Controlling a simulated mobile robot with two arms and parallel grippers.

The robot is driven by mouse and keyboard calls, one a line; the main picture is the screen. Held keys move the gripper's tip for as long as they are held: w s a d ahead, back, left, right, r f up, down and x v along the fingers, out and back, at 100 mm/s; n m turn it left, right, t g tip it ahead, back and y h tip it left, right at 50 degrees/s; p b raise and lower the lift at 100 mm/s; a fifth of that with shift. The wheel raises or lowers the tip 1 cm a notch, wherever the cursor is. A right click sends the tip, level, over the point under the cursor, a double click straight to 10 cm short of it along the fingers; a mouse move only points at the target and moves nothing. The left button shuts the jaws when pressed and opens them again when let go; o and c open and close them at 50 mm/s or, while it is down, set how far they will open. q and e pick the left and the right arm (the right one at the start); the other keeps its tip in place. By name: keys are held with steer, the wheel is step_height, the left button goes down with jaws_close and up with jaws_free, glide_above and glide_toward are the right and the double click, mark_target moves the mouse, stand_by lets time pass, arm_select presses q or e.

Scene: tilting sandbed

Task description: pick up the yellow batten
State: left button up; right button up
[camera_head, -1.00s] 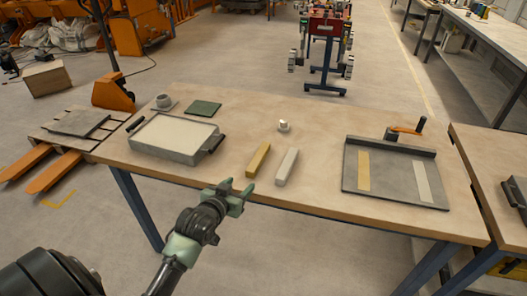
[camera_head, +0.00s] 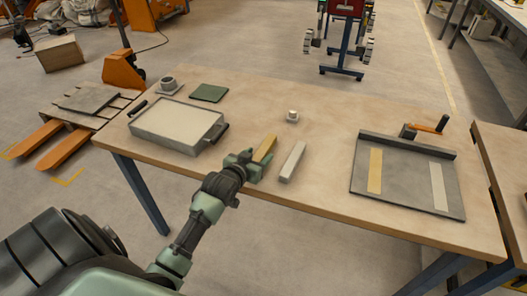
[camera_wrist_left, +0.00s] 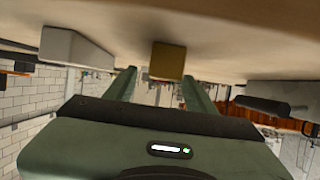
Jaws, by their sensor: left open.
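The yellow batten (camera_head: 265,147) lies on the table between the sand tray and a pale grey batten (camera_head: 292,161). My left gripper (camera_head: 250,160) is at its near end and hides part of that end. In the left wrist view the yellow batten (camera_wrist_left: 168,61) shows end-on, ahead of and between the two spread fingers (camera_wrist_left: 158,76). The jaws are open and empty; I cannot tell whether the fingertips overlap the batten. The pale grey batten (camera_wrist_left: 74,47) is left of the fingers there. My right gripper is not in view.
A sand-filled tray (camera_head: 221,127) with dark handles stands left of the batten. A grey board (camera_head: 407,190) with a yellow and a pale strip lies at the right. A small white knob (camera_head: 292,115), green pad (camera_head: 209,93) and grey cup (camera_head: 167,82) stand farther back.

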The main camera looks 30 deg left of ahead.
mark_target(263, 152)
arm_select(q)
steer(key=shift+x, duration=1.35)
jaws_close()
steer(key=shift+r, duration=0.15)
